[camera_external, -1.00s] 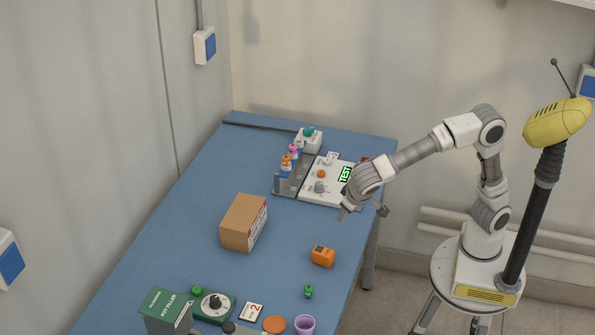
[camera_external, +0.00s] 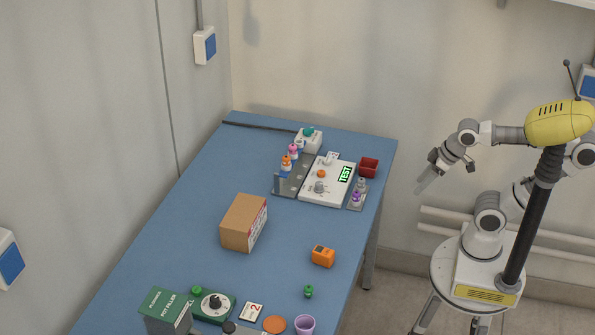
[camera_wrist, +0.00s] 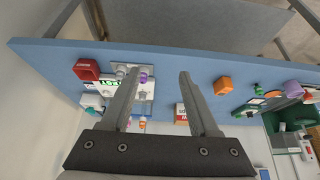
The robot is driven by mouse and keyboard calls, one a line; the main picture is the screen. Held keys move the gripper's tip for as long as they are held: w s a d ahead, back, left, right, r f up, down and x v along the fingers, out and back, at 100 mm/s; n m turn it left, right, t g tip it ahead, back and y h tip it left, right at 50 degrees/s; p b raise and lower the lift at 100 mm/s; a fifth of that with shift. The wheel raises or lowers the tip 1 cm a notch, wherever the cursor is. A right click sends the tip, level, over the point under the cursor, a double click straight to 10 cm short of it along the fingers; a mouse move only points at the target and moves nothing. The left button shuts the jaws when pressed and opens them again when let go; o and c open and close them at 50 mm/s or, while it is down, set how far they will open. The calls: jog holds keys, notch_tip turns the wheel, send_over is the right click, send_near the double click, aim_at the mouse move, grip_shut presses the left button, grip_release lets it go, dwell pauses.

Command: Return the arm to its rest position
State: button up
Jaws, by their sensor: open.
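My gripper (camera_external: 428,182) hangs in the air to the right of the blue table (camera_external: 190,225), past its right edge, pointing down and left. My arm is folded back beside the yellow head. In the wrist view my gripper (camera_wrist: 158,88) shows two grey fingers spread apart with nothing between them. The table top (camera_wrist: 170,65) lies beyond the fingertips in that view, and the gripper touches nothing.
Near the table's far end are a white test device (camera_external: 325,185), a red bin (camera_external: 369,168) and a rack (camera_external: 288,187) of small bottles. A cardboard box (camera_external: 240,222) and an orange device (camera_external: 323,256) stand nearer. Air around the gripper is clear.

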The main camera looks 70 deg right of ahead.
dwell(0.3)
notch_tip(320, 180, up, 16)
jog(key=p, duration=1.6)
jog(key=shift+r+p, duration=0.25)
jog(key=shift+p, duration=0.05)
